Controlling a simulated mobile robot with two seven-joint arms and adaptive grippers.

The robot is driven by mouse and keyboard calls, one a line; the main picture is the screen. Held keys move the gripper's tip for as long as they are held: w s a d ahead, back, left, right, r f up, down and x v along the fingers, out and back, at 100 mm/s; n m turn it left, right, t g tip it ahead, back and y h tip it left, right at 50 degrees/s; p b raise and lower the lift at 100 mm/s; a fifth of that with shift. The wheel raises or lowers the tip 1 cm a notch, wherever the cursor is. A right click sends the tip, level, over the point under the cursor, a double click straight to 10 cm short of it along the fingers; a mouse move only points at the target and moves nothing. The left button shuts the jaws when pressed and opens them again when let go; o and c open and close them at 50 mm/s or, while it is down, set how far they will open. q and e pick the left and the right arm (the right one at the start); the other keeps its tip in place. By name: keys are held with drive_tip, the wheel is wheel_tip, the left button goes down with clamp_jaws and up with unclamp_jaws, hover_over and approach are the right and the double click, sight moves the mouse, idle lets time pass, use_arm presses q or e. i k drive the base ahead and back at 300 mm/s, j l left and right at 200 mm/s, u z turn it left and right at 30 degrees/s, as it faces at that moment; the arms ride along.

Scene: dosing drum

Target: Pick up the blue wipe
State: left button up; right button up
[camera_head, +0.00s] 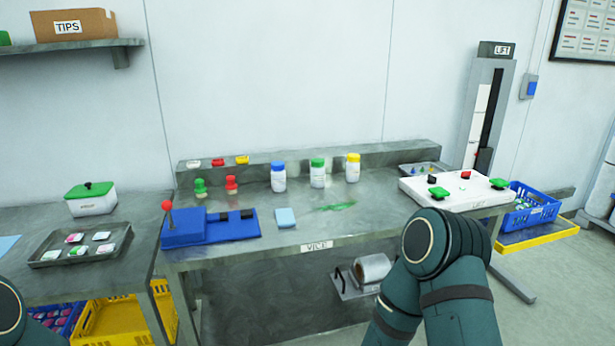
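The blue wipe (285,217) is a small light-blue square. It lies flat on the metal bench (290,239), just right of the blue fixture with the red-knobbed lever. Nothing covers it. My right arm shows at the lower right, in front of the bench, but its gripper is out of the picture. Only a bit of my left arm shows at the lower left edge, and its gripper is out of the picture too. Another light-blue flat piece (8,244) lies at the far left edge, partly cut off.
The blue fixture (208,230) stands left of the wipe. Bottles with blue (278,178), green (317,174) and yellow (352,169) lids stand behind. A green smear (334,207) lies to the right. A white board (456,188) with coloured knobs is at the bench's right end.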

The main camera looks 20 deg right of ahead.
sight(286, 218)
drive_tip(key=i+l, duration=0.7)
drive_tip(key=l, duration=0.25)
drive_tip(key=i+l, duration=0.7)
drive_tip(key=l, duration=1.15)
drive_tip(key=u, duration=1.1)
